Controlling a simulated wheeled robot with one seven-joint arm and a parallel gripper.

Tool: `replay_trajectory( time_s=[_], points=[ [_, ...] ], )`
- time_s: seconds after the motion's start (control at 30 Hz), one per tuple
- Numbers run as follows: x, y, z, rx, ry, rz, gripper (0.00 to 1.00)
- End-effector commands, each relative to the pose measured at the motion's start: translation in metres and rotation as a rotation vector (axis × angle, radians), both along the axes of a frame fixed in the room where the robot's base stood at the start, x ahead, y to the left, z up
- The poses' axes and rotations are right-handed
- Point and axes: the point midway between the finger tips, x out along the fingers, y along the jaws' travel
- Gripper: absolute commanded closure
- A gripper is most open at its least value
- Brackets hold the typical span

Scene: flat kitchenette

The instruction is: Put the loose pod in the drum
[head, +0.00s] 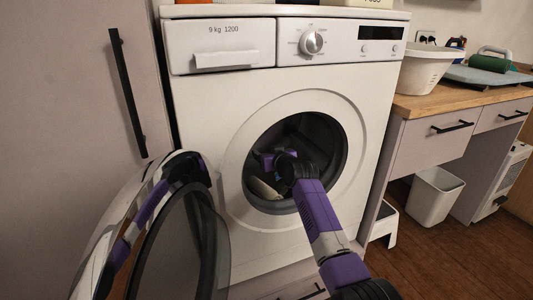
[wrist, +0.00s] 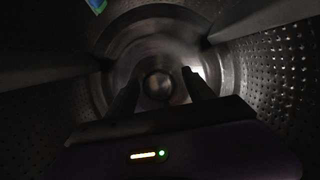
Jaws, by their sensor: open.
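The washing machine's drum (head: 318,135) is open at the front, and my arm reaches in through its round opening. My gripper (head: 264,162) is inside the drum. In the wrist view my gripper (wrist: 161,85) has its two fingers apart, with nothing between them, facing the drum's metal back wall. A small blue and green thing (wrist: 97,5), probably the pod, shows at the top left edge of the wrist view, apart from the fingers and cut off by the frame. A small bluish patch shows below my gripper in the head view; I cannot tell if it is the same thing.
The washer door (head: 185,235) stands open at the left. A pale thing (head: 262,188) lies low in the drum opening. A wooden counter (head: 440,101) with a white basin (head: 424,72) is at the right, above a white bin (head: 437,198) and a step stool (head: 383,222).

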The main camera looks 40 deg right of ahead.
Motion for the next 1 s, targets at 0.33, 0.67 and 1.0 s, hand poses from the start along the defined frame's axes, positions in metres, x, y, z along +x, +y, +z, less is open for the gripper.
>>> replay_trajectory(
  time_s=[0.33, 0.67, 1.0],
  points=[
    [-0.032, 0.009, 0.010, 0.000, 0.000, -0.001, 0.39],
    [-0.068, 0.019, 0.018, 0.000, 0.001, -0.001, 0.39],
    [-0.072, 0.020, 0.020, 0.004, -0.004, -0.002, 0.39]
  ],
)
